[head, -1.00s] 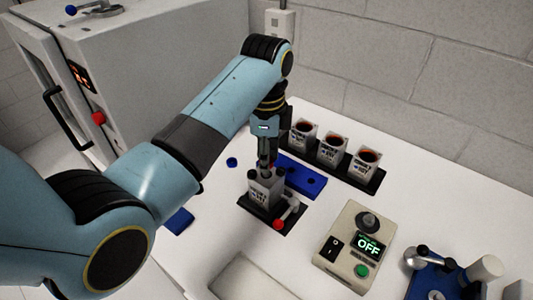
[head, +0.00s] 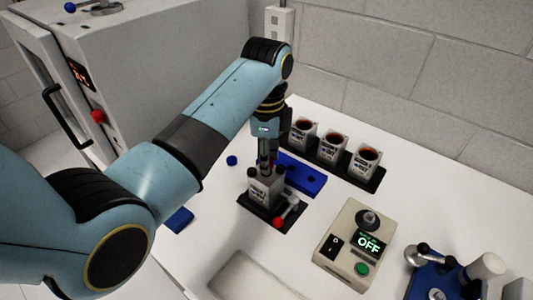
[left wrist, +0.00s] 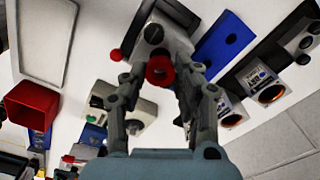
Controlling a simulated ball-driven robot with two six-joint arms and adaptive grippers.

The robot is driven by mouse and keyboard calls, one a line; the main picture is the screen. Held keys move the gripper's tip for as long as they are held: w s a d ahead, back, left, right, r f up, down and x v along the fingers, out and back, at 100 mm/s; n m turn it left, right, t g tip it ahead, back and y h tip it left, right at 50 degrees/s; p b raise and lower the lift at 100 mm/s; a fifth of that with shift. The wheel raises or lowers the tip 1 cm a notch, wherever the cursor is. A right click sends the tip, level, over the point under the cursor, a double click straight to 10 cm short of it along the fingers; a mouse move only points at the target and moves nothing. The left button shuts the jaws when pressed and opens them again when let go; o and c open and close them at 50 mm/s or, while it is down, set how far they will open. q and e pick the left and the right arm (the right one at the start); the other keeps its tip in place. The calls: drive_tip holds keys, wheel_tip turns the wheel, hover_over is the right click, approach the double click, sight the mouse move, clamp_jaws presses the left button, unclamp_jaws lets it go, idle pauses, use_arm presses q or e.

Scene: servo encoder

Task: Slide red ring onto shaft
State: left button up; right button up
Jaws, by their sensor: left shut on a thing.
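My left gripper (head: 265,168) points down just above the grey servo body (head: 264,190), which stands upright in a black fixture (head: 285,222). In the left wrist view my left gripper (left wrist: 160,82) is shut on the red ring (left wrist: 160,70), held between its fingertips. The servo body (left wrist: 174,42) lies just beyond the ring there, with a dark round feature (left wrist: 154,33) on its top. I cannot tell whether the ring is around the shaft, as the fingers and ring hide that spot. My right gripper is not in view.
A black rack (head: 376,182) with several similar grey units stands behind. A blue plate (head: 305,178) lies beside the fixture. A red-tipped lever (head: 279,222) is at the fixture's front. A control box reading OFF (head: 348,245) stands to the right. The wrist view shows a red bin (left wrist: 32,104).

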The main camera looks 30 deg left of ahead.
use_arm(q)
drive_tip(key=shift+f, duration=0.6)
drive_tip(key=o, duration=1.3)
drive_tip(key=shift+r, duration=0.1)
drive_tip(key=shift+r, duration=3.15)
drive_tip(key=shift+s+f, duration=0.1)
